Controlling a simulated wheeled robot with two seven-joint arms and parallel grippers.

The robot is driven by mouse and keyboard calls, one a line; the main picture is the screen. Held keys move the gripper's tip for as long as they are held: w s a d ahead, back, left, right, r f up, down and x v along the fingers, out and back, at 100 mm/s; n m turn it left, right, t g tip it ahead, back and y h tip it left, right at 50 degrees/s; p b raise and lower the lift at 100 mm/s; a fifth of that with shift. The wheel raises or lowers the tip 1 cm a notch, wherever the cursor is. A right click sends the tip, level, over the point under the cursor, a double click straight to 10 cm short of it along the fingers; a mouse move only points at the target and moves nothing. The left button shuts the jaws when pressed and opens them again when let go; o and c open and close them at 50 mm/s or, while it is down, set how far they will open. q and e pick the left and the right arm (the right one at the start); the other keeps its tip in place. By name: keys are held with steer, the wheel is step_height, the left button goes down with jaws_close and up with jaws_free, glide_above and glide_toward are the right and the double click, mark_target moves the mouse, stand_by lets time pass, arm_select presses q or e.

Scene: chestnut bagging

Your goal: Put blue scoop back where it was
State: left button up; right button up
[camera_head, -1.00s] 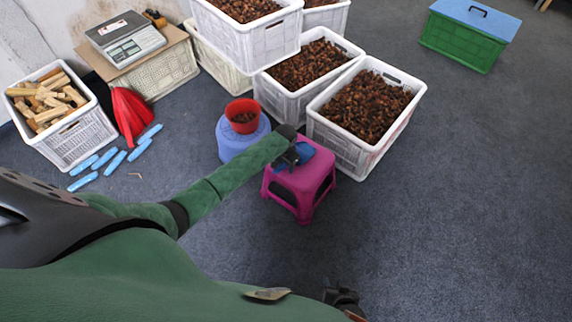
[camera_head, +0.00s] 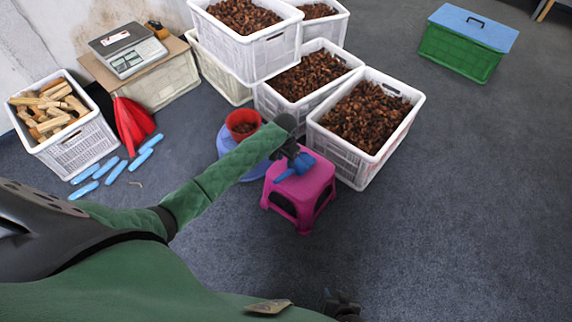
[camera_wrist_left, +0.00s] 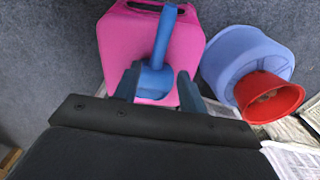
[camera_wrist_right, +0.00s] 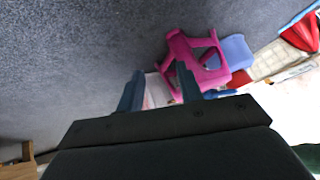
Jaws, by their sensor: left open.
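The blue scoop (camera_head: 289,171) lies on the seat of the pink stool (camera_head: 310,185), in front of the chestnut crates. In the left wrist view the scoop's handle (camera_wrist_left: 165,35) points away from me and its bowl is between or just beyond my fingertips. My left gripper (camera_head: 297,160) is open over the stool, close to the scoop; I cannot tell whether it touches. It also shows in the left wrist view (camera_wrist_left: 159,86). My right gripper (camera_wrist_right: 160,88) is open and empty, and its dark tip is at the bottom of the head view (camera_head: 342,303).
A red bowl (camera_head: 243,122) sits on a blue tub (camera_head: 227,141) left of the stool. White crates (camera_head: 341,158) of chestnuts stand behind. A crate of wood blocks (camera_head: 76,151), a red dustpan-like thing (camera_head: 131,122) and blue packets (camera_head: 116,170) are left.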

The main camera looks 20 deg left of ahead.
arm_select(q)
steer(key=s+d+f+t+h, duration=0.1)
steer(key=s+d+f, duration=0.55)
steer(key=s, duration=0.25)
steer(key=s+d+f+t+h, duration=0.2)
steer(key=s+d+f, duration=0.3)
steer(key=s+d, duration=0.25)
steer(key=s+d+n+t, duration=0.1)
steer(key=s+d+t, duration=0.1)
steer(key=s, duration=0.8)
steer(key=s+d+t+h, duration=0.1)
steer(key=s+d, duration=0.4)
steer(key=s, duration=0.5)
steer(key=shift+s+d+r+n+t, duration=0.2)
steer(key=shift+r+n+t, duration=0.1)
steer(key=shift+n+t, duration=0.1)
arm_select(e)
steer(key=shift+w+r, duration=0.45)
steer(key=shift+w, duration=0.3)
